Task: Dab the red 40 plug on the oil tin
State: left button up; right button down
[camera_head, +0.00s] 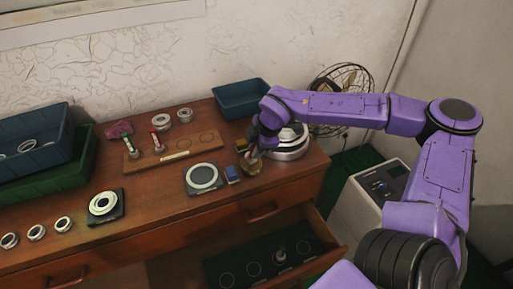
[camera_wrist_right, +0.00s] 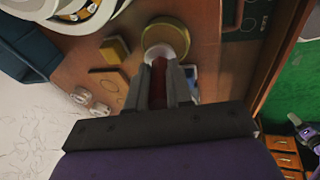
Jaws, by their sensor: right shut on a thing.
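The oil tin (camera_head: 251,168) is a low, round, brass-coloured tin near the right end of the bench. It also shows in the wrist view (camera_wrist_right: 180,30). My right gripper (camera_head: 255,151) is over the tin in the head view. In the wrist view my right gripper (camera_wrist_right: 160,88) is shut on the dark red handle of a plug (camera_wrist_right: 158,75). The plug's pale round end (camera_wrist_right: 165,40) overlaps the tin's near edge; I cannot tell whether it touches. Its number is not readable. My left gripper is not in view.
A wooden rack (camera_head: 185,150) holds a red-handled and a green-handled piece. A steel domed thing (camera_head: 290,145) is close right. An open drawer (camera_head: 333,246) juts out below.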

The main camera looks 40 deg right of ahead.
jog(key=shift+f+b, duration=0.75)
dwell(1.6)
notch_tip(320, 180, up, 7)
jog(key=p, duration=0.5)
jog(key=shift+r, duration=0.15)
dwell(0.7)
